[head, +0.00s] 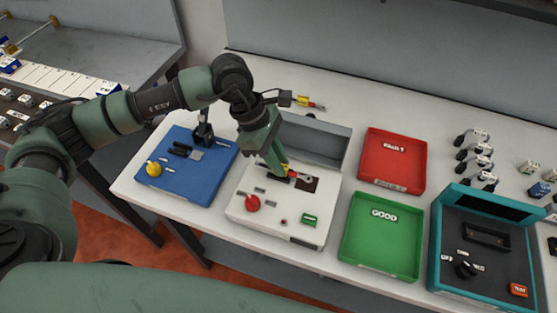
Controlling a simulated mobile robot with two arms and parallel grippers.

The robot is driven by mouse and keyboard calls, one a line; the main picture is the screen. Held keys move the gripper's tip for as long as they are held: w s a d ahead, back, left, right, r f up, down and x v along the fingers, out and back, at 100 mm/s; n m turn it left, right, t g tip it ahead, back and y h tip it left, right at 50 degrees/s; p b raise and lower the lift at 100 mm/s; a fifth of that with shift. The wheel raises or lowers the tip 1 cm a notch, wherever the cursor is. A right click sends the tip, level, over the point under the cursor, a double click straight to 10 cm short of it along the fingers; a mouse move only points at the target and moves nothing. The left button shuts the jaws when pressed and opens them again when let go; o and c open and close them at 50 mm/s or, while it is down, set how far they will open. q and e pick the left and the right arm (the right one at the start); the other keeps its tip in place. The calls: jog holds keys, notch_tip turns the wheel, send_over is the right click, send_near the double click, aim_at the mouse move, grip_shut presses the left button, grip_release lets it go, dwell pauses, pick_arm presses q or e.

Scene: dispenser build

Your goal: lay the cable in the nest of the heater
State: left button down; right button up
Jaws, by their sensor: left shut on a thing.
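The heater appears to be the white box (240,212) in the middle of the bench, with a red knob, a green button and a dark recess, taken as the nest (308,184), in its top. My left gripper (279,172) is over this recess, pointing down, shut on the cable (306,179). The cable shows a yellow part at the fingers and a red part with a ring end to the right, low over the recess. Whether it touches the nest floor cannot be told; the fingers hide part of it. My right gripper is not in view.
A similar yellow and red piece (309,103) lies behind the grey bin (318,135). A blue station (182,187) stands left of the heater. A red tray (393,160), a green tray (380,244) and a teal tester (480,286) stand right. Several small parts lie far right.

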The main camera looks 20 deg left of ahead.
pick_arm(q)
jog(key=shift+b, duration=0.35)
dwell(1.1)
jog(key=shift+f+b, duration=0.4)
jog(key=shift+b, duration=0.25)
dwell(0.7)
jog(key=c, duration=1.3)
grip_release()
jog(key=o, duration=0.4)
jog(key=shift+r, duration=0.15)
